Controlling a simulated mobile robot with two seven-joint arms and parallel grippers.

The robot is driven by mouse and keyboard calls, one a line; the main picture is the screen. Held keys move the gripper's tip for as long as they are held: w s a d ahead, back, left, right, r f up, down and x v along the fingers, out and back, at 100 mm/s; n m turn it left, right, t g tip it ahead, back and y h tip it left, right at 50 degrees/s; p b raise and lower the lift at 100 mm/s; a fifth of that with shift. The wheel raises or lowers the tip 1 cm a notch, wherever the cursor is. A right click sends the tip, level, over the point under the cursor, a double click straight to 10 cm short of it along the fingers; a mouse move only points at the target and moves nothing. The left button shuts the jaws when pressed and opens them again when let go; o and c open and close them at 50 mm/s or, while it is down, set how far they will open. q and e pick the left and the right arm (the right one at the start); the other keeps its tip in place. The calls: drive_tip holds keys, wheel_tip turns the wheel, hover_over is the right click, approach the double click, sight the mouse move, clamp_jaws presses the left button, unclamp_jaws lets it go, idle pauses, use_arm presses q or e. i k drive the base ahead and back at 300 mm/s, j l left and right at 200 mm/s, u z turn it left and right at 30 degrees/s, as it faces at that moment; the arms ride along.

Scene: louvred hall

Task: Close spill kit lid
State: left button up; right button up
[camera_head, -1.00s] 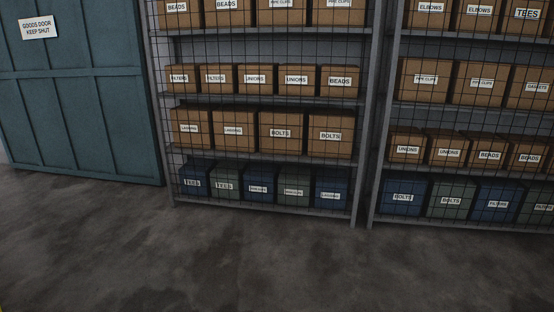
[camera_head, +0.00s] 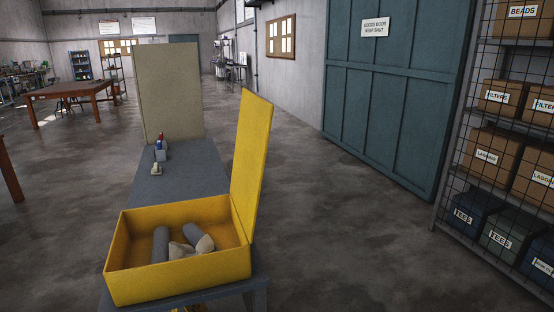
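The yellow spill kit box (camera_head: 185,284) stands at the near end of a narrow grey bench. Its yellow lid (camera_head: 251,160) is open, standing nearly upright along the box's right side and leaning slightly outward. Grey rolls (camera_head: 161,245) and pale grey-beige pieces (camera_head: 190,248) lie inside the box. Neither of my grippers shows in this view.
The grey bench (camera_head: 185,180) runs away from me, with small items (camera_head: 159,150) on it and a beige panel (camera_head: 168,92) at its far end. A blue-green goods door (camera_head: 390,100) and caged shelves (camera_head: 475,130) stand right. The floor between is clear.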

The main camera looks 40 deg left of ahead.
sight(255, 114)
drive_tip(key=i+l+u, duration=0.15)
drive_tip(key=u, duration=0.25)
drive_tip(key=i+l+u, duration=0.1)
drive_tip(key=u, duration=0.3)
drive_tip(key=i+l+u, duration=0.1)
drive_tip(key=l+u, duration=0.15)
drive_tip(key=u, duration=0.15)
drive_tip(key=i+l+u, duration=0.15)
drive_tip(key=l+u, duration=0.3)
drive_tip(key=i+l+u, duration=0.1)
drive_tip(key=l+u, duration=0.15)
drive_tip(key=u, duration=0.2)
drive_tip(key=i+l+u, duration=0.2)
drive_tip(key=l, duration=0.15)
drive_tip(key=i+l+u, duration=0.2)
drive_tip(key=l, duration=0.15)
drive_tip(key=i, duration=0.3)
